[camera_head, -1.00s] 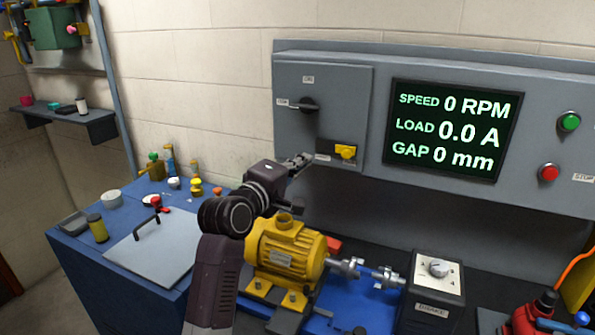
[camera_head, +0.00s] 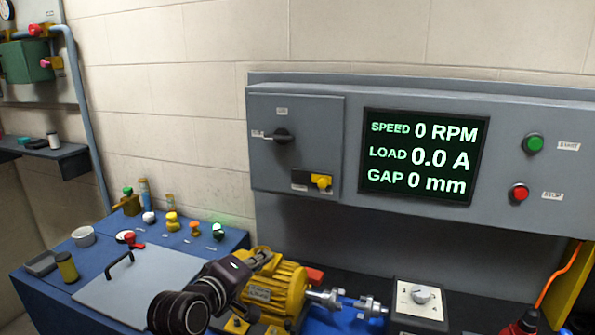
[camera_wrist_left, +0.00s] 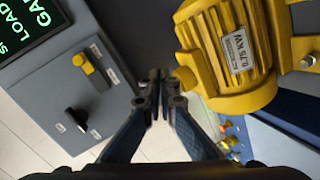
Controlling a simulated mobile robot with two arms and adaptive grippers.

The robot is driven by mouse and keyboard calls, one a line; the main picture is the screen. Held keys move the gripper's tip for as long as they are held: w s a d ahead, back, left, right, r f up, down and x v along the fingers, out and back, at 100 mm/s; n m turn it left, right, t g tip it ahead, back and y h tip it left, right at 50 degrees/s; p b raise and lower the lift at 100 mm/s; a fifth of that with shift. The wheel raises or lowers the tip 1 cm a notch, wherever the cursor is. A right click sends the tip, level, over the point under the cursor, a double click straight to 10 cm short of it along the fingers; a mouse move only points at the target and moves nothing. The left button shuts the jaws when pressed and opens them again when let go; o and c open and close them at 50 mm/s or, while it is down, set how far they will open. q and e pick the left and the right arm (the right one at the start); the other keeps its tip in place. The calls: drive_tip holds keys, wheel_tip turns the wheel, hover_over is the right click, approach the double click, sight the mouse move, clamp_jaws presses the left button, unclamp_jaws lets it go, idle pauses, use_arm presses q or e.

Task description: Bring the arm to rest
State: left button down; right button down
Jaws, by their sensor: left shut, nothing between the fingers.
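My left arm comes in from the bottom of the head view, and its gripper (camera_head: 262,257) is in front of the upper part of the yellow motor (camera_head: 285,284). In the left wrist view the gripper (camera_wrist_left: 158,82) has its fingertips together, with nothing between them. The motor body (camera_wrist_left: 222,50), with a 0.75 KW plate, is close to the right of the fingers there. I cannot tell whether they touch. My right gripper is not in view.
A grey control panel (camera_head: 300,200) with a black rotary switch (camera_head: 281,136), a yellow latch and a screen (camera_head: 421,157) stands behind. A brake box (camera_head: 420,305) is right of the motor. A blue bench (camera_head: 50,285) with a grey lidded plate (camera_head: 135,285) and small items is left.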

use_arm(q)
drive_tip(key=s+a+f+m+g+y, duration=0.1)
drive_tip(key=s+a+f+m+g, duration=0.15)
drive_tip(key=s+f, duration=0.65)
drive_tip(key=s+a+f+m+g+y, duration=0.2)
drive_tip(key=s+a+f+m, duration=0.1)
drive_tip(key=s+f, duration=0.6)
drive_tip(key=s+a+f+m+g+y, duration=0.1)
drive_tip(key=s+a+f+m+g, duration=0.15)
drive_tip(key=s, duration=0.45)
drive_tip(key=s+a+f+m+g, duration=0.15)
drive_tip(key=s+f, duration=0.25)
drive_tip(key=s, duration=0.4)
drive_tip(key=s+a+f+m+g+y, duration=0.1)
drive_tip(key=s+a+f+m+g, duration=0.15)
drive_tip(key=s, duration=0.45)
drive_tip(key=s+f+b+x, duration=0.1)
drive_tip(key=s+x, duration=0.2)
drive_tip(key=x, duration=1)
drive_tip(key=s+a+b+x, duration=0.1)
drive_tip(key=s+x, duration=0.2)
drive_tip(key=x, duration=1)
drive_tip(key=s+a+f+g+b, duration=0.1)
drive_tip(key=s+a+f, duration=0.1)
drive_tip(key=s+f, duration=1.6)
drive_tip(key=shift+s+f+n+g, duration=0.25)
drive_tip(key=shift+f+n+g, duration=0.05)
drive_tip(key=shift+f, duration=0.45)
